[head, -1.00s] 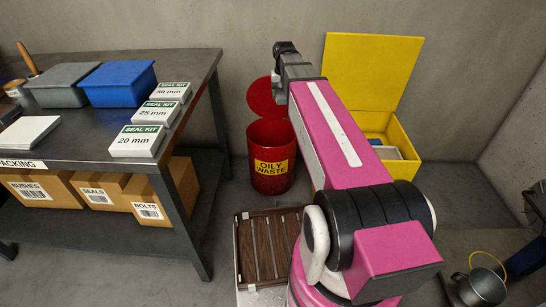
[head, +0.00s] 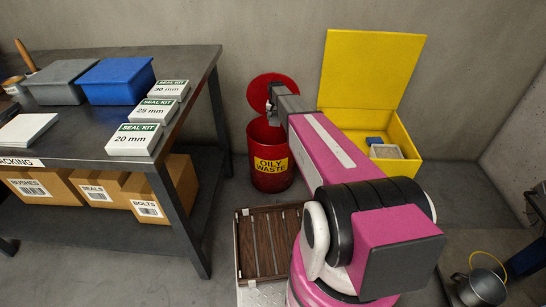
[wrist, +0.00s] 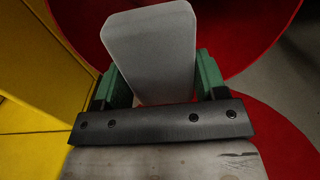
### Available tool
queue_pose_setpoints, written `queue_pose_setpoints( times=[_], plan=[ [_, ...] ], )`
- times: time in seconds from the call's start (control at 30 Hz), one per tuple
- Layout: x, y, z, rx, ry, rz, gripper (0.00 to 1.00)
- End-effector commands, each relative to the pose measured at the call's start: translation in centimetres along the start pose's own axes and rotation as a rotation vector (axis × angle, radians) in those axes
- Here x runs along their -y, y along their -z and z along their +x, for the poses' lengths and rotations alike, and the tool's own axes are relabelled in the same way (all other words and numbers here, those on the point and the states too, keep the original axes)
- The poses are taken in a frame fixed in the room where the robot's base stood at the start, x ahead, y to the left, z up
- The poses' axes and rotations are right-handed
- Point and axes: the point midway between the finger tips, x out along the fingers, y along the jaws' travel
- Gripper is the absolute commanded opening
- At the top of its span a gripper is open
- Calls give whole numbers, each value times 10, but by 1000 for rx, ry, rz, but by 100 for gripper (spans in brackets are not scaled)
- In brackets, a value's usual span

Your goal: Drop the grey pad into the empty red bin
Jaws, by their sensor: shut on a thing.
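The grey pad (wrist: 150,45) is a pale block with rounded edges, held between the green fingers of my gripper (wrist: 160,80) in the wrist view. The red bin (head: 270,140), labelled OILY WASTE, stands on the floor by the back wall, its round lid (head: 270,88) raised. In the wrist view the pad shows against the red round of the bin (wrist: 235,40), and the lid (wrist: 280,140) shows at lower right. The end of my arm is above the bin in the head view; the fingers and pad are not clear there. Most of the bin's inside is hidden.
An open yellow box (head: 405,150) with blue and grey items stands right of the bin. A dark bench (head: 75,140) with tubs and seal kit boxes is at left. A brown slatted crate (head: 268,245) stands in front of the bin.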

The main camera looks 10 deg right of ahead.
Motion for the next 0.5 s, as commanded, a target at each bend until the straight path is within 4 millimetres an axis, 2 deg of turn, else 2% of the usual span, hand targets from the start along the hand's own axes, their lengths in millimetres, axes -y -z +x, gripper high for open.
queue_pose_setpoints(
  times=[0.5],
  plan=[
    [0,0,48,0,0,-1,46]
  ],
)
